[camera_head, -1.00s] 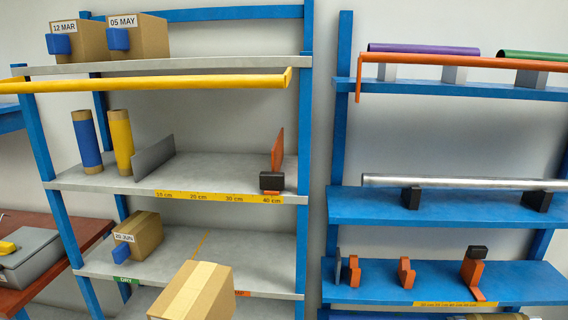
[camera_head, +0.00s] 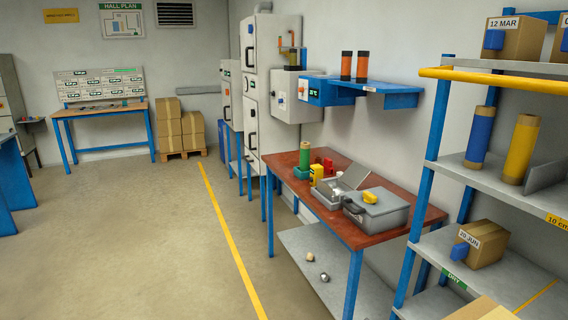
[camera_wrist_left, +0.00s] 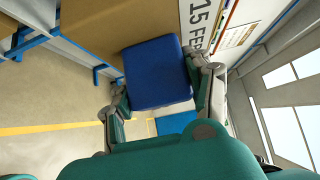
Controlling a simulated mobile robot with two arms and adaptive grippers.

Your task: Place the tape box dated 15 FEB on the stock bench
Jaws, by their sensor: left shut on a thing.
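The tape box (camera_wrist_left: 130,22) dated 15 FEB is a brown carton with a white label, seen close up in the left wrist view. My left gripper (camera_wrist_left: 162,84) is shut on the blue block on the box's face, one finger on each side. In the head view only the top of a carton (camera_head: 482,311) shows at the bottom right edge; the gripper is hidden there. My right gripper is in neither view. No bench is marked as stock bench; a wooden-topped bench (camera_head: 105,110) stands at the far wall and a red-brown bench (camera_head: 395,236) nearer.
The red-brown bench carries a grey case (camera_head: 378,212), a green roll and small parts. Shelves at right hold the 12 MAR box (camera_head: 518,40), the 20 JUN box (camera_head: 480,243) and rolls. Stacked cartons (camera_head: 182,128) stand beside the far bench. The floor (camera_head: 130,235) is clear.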

